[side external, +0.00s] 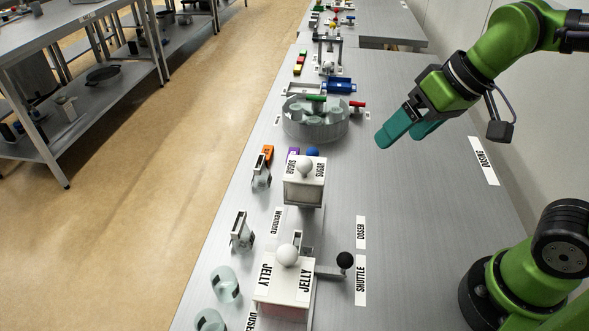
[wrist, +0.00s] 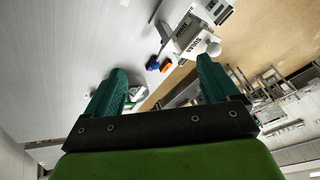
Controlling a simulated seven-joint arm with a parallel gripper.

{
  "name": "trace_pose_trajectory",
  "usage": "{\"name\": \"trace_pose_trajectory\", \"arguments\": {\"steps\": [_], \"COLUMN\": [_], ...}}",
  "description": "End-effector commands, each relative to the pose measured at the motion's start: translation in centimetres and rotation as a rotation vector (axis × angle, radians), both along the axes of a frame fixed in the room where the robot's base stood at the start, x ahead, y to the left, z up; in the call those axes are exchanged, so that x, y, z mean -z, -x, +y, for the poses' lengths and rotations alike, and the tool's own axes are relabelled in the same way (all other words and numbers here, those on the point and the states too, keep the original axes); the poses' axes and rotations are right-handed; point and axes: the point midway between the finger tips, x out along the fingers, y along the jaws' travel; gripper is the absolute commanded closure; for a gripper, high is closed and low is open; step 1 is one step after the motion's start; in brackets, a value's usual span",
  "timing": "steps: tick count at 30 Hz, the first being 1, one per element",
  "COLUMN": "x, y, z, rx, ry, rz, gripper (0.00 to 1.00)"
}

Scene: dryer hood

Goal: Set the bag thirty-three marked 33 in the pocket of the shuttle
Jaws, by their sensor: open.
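My gripper (side external: 403,138) is open and empty, raised above the right side of the bench. Its two teal fingers (wrist: 160,70) stand apart in the wrist view. A SHUTTLE label (side external: 361,281) lies beside a white JELLY box (side external: 285,272) with a white ball on top. A rod with a black knob (side external: 345,260) sticks out of that unit toward the label. This seems to be the shuttle; its pocket is hidden. I cannot make out any bag marked 33. My gripper is well behind and to the right of the JELLY unit.
A white SUGAR box (side external: 305,181) stands near the DOSER label (side external: 361,232). A round grey tub (side external: 314,121) holds pale pieces. Glassy cups (side external: 225,284) line the left edge. Orange (side external: 267,153) and blue (side external: 313,154) items sit mid-bench. The bench's right side is largely clear.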

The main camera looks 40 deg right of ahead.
Motion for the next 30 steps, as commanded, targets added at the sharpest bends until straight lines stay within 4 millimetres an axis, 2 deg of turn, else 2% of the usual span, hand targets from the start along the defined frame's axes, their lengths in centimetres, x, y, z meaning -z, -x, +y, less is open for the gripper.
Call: {"name": "trace_pose_trajectory", "arguments": {"steps": [1,3,7,30], "x": [0.0,0.2,0.5,0.6], "y": [0.8,1.6,2.4,2.5], "z": [-1.3,-2.5,-3.6,-3.8], "rx": [0.078,0.158,0.242,0.258], "ry": [-0.028,-0.058,-0.09,-0.096], "rz": [-0.038,-0.074,-0.116,-0.123], "gripper": [0.12,0.12,0.12,0.12]}}
